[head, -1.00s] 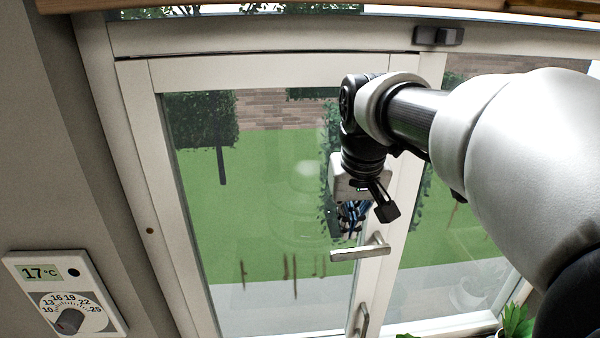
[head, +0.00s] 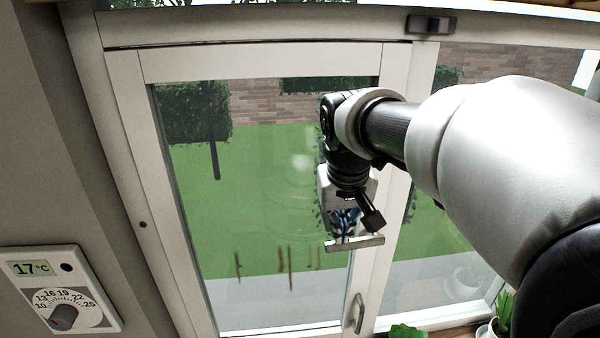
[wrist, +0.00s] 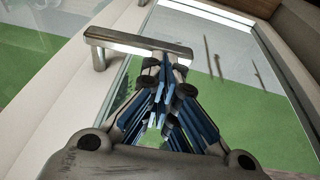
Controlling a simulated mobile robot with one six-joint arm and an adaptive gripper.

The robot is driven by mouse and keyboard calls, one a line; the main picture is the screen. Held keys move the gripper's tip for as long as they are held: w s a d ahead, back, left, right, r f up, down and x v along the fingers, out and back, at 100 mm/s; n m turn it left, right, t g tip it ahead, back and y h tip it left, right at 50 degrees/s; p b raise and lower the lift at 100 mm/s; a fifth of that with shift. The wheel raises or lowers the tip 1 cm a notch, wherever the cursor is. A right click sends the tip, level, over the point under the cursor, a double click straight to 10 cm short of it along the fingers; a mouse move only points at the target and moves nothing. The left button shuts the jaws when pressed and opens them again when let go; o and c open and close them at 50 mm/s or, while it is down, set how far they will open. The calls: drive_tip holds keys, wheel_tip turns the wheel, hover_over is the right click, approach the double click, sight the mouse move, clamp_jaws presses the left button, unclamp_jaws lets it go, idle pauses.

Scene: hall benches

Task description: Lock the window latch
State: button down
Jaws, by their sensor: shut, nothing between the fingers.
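The window latch is a silver lever handle (head: 356,243) on the white frame stile between the panes. Its bar lies nearly level and points left over the glass. In the wrist view the bar (wrist: 140,46) crosses above the fingertips, with its mount at the left end. My gripper (head: 345,228) hangs in front of the pane at the bar's left part. Its blue-padded fingers (wrist: 165,75) are shut and empty, with the tips close to the bar. I cannot tell whether they touch it.
A lower pull handle (head: 358,313) sits on the same stile. A dark fitting (head: 431,24) is on the top frame. A thermostat (head: 62,290) is on the left wall. Potted plants (head: 502,312) stand at the lower right.

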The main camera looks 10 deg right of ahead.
sight(333, 248)
drive_tip(key=shift+a+f+h, duration=0.15)
drive_tip(key=shift+f+h, duration=0.1)
drive_tip(key=shift+h, duration=0.05)
drive_tip(key=f+h+b, duration=0.1)
drive_tip(key=b, duration=0.1)
drive_tip(key=a+f+h+b, duration=0.1)
drive_tip(key=f+h, duration=0.1)
drive_tip(key=shift+n+b, duration=0.35)
drive_tip(key=shift+n, duration=0.05)
wheel_tip(333, 248, down, 2)
drive_tip(key=h+b, duration=0.3)
drive_tip(key=shift+f, duration=0.15)
drive_tip(key=d+f+n+t+h+b, duration=0.1)
drive_tip(key=d+f+h+b, duration=0.3)
drive_tip(key=b, duration=0.5)
drive_tip(key=shift+d+f+h, duration=0.25)
drive_tip(key=shift+f+h, duration=0.65)
drive_tip(key=shift+d+b, duration=0.1)
drive_tip(key=shift+b, duration=0.2)
